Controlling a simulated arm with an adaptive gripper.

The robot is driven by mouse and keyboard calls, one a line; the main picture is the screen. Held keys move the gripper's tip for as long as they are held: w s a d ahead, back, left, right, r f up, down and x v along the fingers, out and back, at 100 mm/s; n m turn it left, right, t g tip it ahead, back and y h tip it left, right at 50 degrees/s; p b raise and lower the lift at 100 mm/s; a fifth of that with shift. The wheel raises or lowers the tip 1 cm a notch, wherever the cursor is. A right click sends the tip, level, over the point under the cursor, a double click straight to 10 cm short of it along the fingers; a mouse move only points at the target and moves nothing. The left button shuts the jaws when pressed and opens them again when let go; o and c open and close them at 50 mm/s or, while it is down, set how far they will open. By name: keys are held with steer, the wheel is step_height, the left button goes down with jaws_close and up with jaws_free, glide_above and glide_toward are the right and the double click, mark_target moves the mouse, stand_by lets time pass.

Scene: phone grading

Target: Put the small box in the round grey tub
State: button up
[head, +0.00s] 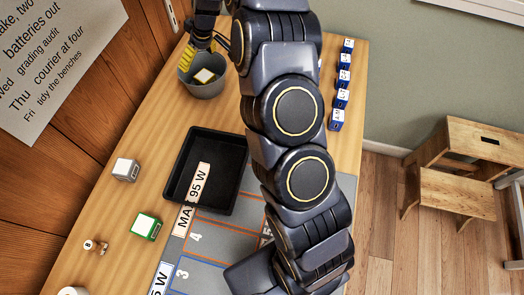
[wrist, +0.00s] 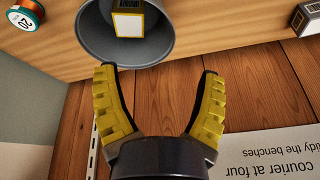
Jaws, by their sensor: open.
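The round grey tub (head: 207,92) stands at the far left of the table in the head view and at the top of the wrist view (wrist: 88,38). A small box (head: 204,76) with a pale top and yellow edges is inside the tub; the wrist view shows it too (wrist: 129,22), partly cut off by the frame. My gripper (head: 187,58) is beside the tub's rim at its far left side. In the wrist view my gripper (wrist: 157,72) has its yellow fingers spread wide, with nothing between them. The box is apart from the fingers.
A black tray (head: 232,199) lies mid-table, with a "MAX 95 W" label. A grey box (head: 126,169), a green box (head: 146,226) and a small figure-like item (head: 95,246) stand at left. Several blue boxes (head: 341,97) line the right edge. An orange spool (wrist: 24,16) shows in the wrist view.

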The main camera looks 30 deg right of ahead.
steer(key=s+a+r+g, duration=0.1)
steer(key=s+a+r, duration=0.1)
steer(key=s+r, duration=0.3)
steer(key=s+a+r+m+g, duration=0.1)
steer(key=s+a+r, duration=0.15)
steer(key=s, duration=0.55)
steer(key=s+a+r+g, duration=0.1)
steer(key=s+a+r, duration=0.1)
steer(key=s+r, duration=0.35)
steer(key=s+d+r+m+g+h, duration=0.1)
steer(key=s+d+m+g+h, duration=0.1)
steer(key=s, duration=2)
steer(key=shift+s+m, duration=0.2)
steer(key=shift+m, duration=0.5)
